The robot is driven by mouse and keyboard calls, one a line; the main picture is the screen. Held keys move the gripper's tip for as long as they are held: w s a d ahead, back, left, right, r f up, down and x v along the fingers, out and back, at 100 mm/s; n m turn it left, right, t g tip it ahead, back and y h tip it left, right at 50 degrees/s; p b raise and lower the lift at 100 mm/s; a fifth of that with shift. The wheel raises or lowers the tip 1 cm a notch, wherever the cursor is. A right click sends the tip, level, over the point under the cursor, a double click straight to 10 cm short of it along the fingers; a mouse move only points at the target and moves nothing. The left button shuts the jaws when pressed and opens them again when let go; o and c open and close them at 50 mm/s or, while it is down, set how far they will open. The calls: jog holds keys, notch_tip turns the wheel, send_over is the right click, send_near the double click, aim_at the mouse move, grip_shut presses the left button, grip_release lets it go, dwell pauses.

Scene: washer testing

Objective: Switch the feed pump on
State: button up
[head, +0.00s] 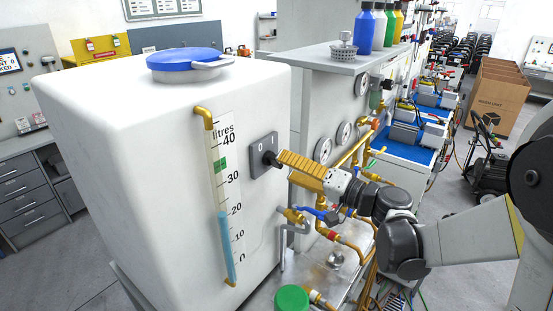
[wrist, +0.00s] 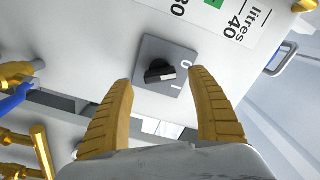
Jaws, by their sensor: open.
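The pump switch is a grey square plate (head: 258,146) on the white tank's side, with a black rotary knob (head: 269,158). In the wrist view the plate (wrist: 152,48) carries the marks 0 and I, and the knob (wrist: 156,72) has a white pointer face.
The white tank (head: 130,140) has a blue lid (head: 185,60) and a level tube (head: 225,240) reading near 20 litres. Brass pipes and a blue-handled valve (head: 327,215) lie just below my gripper. A grey cabinet with gauges (head: 323,150) stands behind.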

aim_at(276, 166)
jog(key=shift+x, duration=2.15)
jog(key=c, duration=1.2)
